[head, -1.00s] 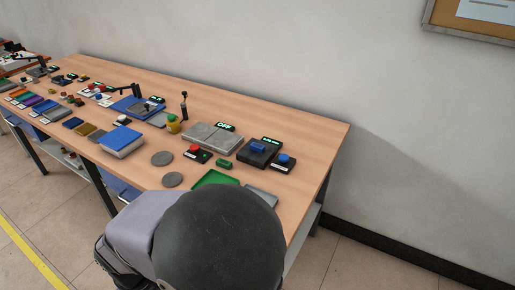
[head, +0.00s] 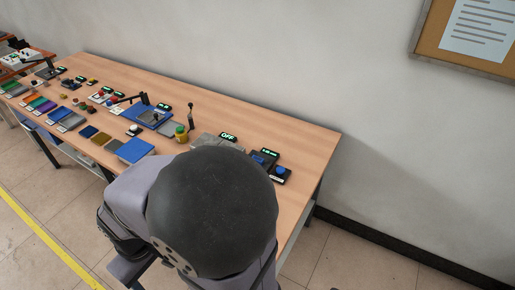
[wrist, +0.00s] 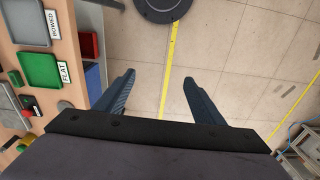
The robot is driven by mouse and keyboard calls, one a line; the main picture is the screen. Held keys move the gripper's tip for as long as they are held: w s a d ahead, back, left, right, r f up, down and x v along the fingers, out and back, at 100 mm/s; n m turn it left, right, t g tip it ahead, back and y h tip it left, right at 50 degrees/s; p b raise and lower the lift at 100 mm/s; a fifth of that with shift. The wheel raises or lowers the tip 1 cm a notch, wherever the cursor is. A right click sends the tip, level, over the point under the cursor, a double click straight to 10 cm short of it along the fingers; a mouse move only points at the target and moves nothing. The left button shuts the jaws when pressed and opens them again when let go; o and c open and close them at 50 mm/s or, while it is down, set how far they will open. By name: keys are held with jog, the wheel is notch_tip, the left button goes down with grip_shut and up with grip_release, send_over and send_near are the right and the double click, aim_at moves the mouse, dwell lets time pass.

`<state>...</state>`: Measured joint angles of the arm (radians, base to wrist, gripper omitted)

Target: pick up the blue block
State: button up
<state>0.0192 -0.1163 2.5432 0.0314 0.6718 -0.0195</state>
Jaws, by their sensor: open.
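A small blue block (head: 259,160) rests on a black device with a lit green display, towards the right end of the bench in the head view. My own arm partly hides that device in the head view. I cannot make out the blue block in the wrist view. My gripper (wrist: 159,77) is open and empty in the wrist view. Its fingers are spread over the tiled floor, to the right of the bench edge and apart from the block. The gripper itself is hidden in the head view.
A blue button (head: 281,171) sits right of the block. A grey plate device (head: 205,138) reading OFF is to its left. The wrist view shows a green tray (wrist: 38,68) labelled FLAT, a red bin (wrist: 88,45) and a dark round base (wrist: 162,8) on the floor.

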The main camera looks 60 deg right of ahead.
jog(key=w+d+m+t+b, duration=0.2)
jog(key=w+d+m+t, duration=0.3)
jog(key=w, duration=0.9)
jog(key=w+d+f+m+t+h+b, duration=0.1)
jog(key=w+d+f+h+b, duration=0.15)
jog(key=d, duration=0.35)
jog(key=w+d+f+m+h+b, duration=0.1)
jog(key=w+d+m+b, duration=0.1)
jog(key=d+b, duration=0.35)
jog(key=w+d+f+m+t+h+b, duration=0.1)
jog(key=w+d+f+h, duration=0.15)
jog(key=d, duration=0.55)
jog(key=s+d+f+m+g+h+b, duration=0.2)
jog(key=s+d, duration=0.3)
jog(key=d, duration=0.3)
jog(key=s+d+f+m+g+h+b, duration=0.3)
jog(key=s+d+m+b, duration=0.1)
jog(key=d, duration=0.4)
jog(key=s+d+f+m+g+h+b, duration=0.2)
jog(key=s+d+b, duration=0.3)
jog(key=d, duration=0.3)
jog(key=shift+s+d+f+m+g+h, duration=0.1)
jog(key=shift+s+d+m+g+h, duration=0.1)
jog(key=shift+s+h, duration=0.15)
jog(key=shift+s+d+f+m+g+h, duration=0.1)
jog(key=shift+s+m+h, duration=0.15)
jog(key=shift+s, duration=0.15)
jog(key=shift+p+x, duration=0.45)
jog(key=shift+x, duration=3.1)
jog(key=shift+w+r, duration=0.1)
